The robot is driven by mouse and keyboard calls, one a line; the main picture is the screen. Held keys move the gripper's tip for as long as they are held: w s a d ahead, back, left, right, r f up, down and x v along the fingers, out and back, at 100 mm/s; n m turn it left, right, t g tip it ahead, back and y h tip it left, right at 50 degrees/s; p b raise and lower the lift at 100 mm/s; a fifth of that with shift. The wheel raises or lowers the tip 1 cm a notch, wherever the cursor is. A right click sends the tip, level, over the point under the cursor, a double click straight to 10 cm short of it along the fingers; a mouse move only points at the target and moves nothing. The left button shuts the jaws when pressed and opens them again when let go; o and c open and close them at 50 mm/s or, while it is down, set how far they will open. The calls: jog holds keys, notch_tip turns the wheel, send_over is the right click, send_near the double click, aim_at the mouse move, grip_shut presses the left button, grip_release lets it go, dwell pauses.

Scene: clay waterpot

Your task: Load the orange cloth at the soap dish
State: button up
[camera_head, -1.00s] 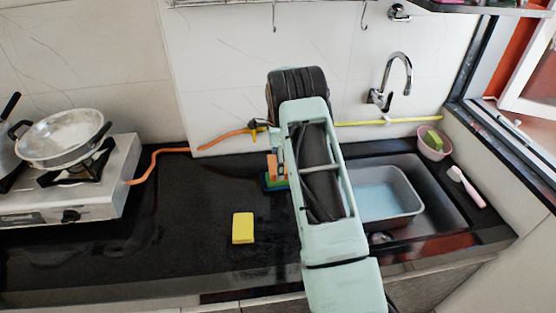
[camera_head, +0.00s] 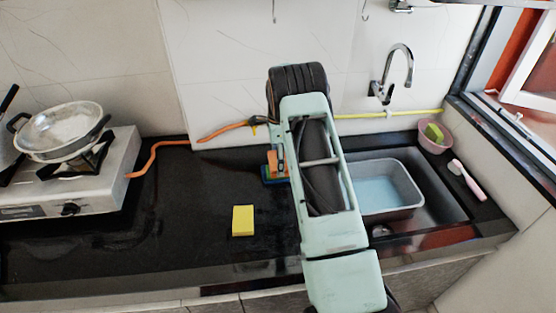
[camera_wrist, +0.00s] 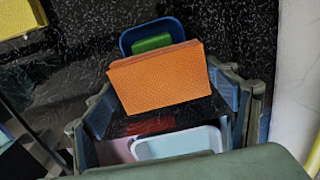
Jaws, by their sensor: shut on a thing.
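The orange cloth (camera_wrist: 160,78) is a flat block held between the fingers of my gripper (camera_wrist: 168,88) in the wrist view. It also shows beside my arm in the head view (camera_head: 277,161). A small blue dish (camera_wrist: 126,42) holding a green piece (camera_wrist: 152,43) lies just beyond the cloth, which hides its near part. I take this dish as the soap dish. In the head view the blue dish (camera_head: 267,174) sits on the black counter, partly behind my arm. Whether the cloth touches the dish or green piece is unclear.
A yellow sponge (camera_head: 243,220) lies on the counter left of my arm. A sink with a pale blue basin (camera_head: 384,190) is at the right, with a pink bowl (camera_head: 434,139) and brush (camera_head: 468,180) beyond. A stove with a pan (camera_head: 62,130) stands left.

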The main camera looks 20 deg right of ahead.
jog(key=shift+s+f+b, duration=0.1)
jog(key=shift+f+b, duration=0.5)
jog(key=shift+b, duration=0.1)
dwell(1.9)
jog(key=shift+r+p, duration=1.4)
jog(key=shift+r, duration=2.15)
